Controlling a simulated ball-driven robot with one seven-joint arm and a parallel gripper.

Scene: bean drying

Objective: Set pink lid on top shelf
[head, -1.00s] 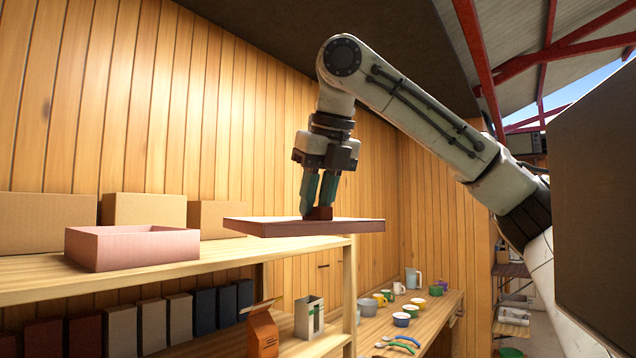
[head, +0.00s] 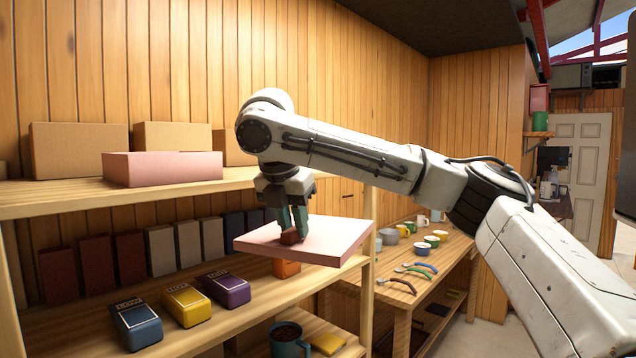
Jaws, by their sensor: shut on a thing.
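The pink lid (head: 325,240) is a flat square slab with a small brown knob (head: 290,236) on it. My gripper (head: 293,225) is shut on the knob and holds the lid roughly level in the air, in front of the shelf unit's right end. The top shelf (head: 50,198) is a pale wooden board at the left, above the lid's height in the picture. An open-looking pink box (head: 165,170) stands on it; its inside is hidden from this view. The lid partly covers the shelves behind it.
Cardboard boxes (head: 78,150) stand at the back of the top shelf. The shelf below holds dark and pale packs and blue, yellow (head: 187,305) and purple packets. A side table (head: 440,262) with cups and spoons is at the right. The top shelf's front right stretch looks clear.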

